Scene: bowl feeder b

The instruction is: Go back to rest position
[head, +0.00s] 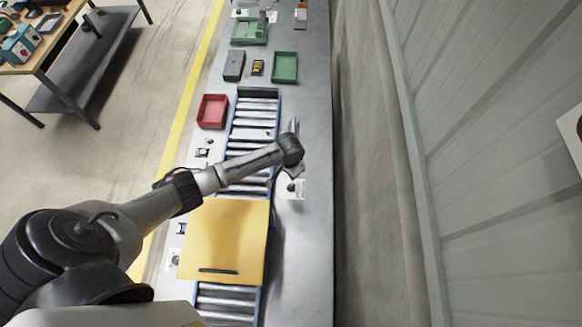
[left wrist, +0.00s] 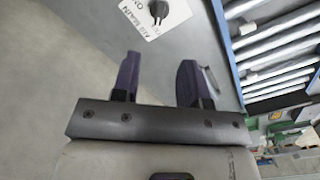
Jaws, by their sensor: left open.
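My left gripper (head: 293,172) is at the end of the arm that reaches across the roller conveyor, over the grey bench top. In the head view its fingers are mostly hidden by the wrist. In the left wrist view the two dark fingers (left wrist: 160,72) stand apart with nothing between them. A dark knob (left wrist: 158,8) on a white label, partly reading "AIR MAIN", lies beyond the fingertips, apart from them. The same label and knob (head: 291,187) show just below the gripper in the head view. My right gripper is not in view.
The roller conveyor (head: 250,130) runs along the bench, with a yellow panel (head: 225,235) over its near part. A red tray (head: 212,111), a grey bin (head: 234,66) and a green tray (head: 285,67) stand farther off. Bare bench top (head: 312,110) lies right of the conveyor.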

